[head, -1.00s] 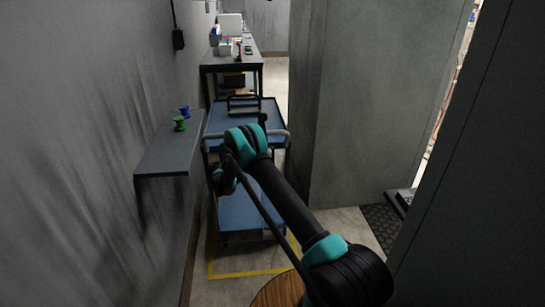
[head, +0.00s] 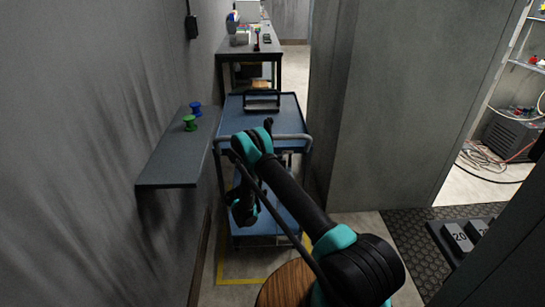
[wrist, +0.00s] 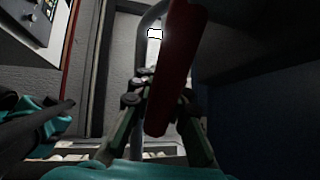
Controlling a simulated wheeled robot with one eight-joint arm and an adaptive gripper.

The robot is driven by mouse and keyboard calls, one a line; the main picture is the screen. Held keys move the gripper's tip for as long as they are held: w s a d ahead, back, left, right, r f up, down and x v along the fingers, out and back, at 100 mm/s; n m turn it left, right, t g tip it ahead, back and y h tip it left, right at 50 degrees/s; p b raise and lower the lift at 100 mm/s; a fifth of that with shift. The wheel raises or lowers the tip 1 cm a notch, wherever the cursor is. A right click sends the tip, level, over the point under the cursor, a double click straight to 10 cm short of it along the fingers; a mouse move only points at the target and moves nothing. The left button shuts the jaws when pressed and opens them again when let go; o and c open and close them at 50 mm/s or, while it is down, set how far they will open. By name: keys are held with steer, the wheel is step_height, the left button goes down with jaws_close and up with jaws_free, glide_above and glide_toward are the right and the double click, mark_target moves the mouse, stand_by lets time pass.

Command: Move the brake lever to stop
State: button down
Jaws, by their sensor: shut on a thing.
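A dark red bar (wrist: 173,65), which looks like the brake lever, runs steeply down through the middle of the wrist view. My gripper (wrist: 160,110) is shut on it, with one finger on each side of its lower part. In the head view my gripper (head: 243,208) hangs low in front of the blue cart (head: 285,118), partly hidden by my arm. The lever cannot be made out there. The lever's base and its stop mark are not visible.
A grey wall shelf (head: 170,165) with a green spool (head: 190,123) and a blue spool (head: 196,108) juts out left of the cart. A large grey panel (head: 420,100) stands close on the right. A dark table (head: 250,42) stands behind. A grey tube (wrist: 148,40) is near the bar.

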stand_by(0.4)
steer(key=c, duration=1.5)
jaws_free()
steer(key=shift+a, duration=0.1)
steer(key=shift+c, duration=0.2)
steer(key=shift+w, duration=0.1)
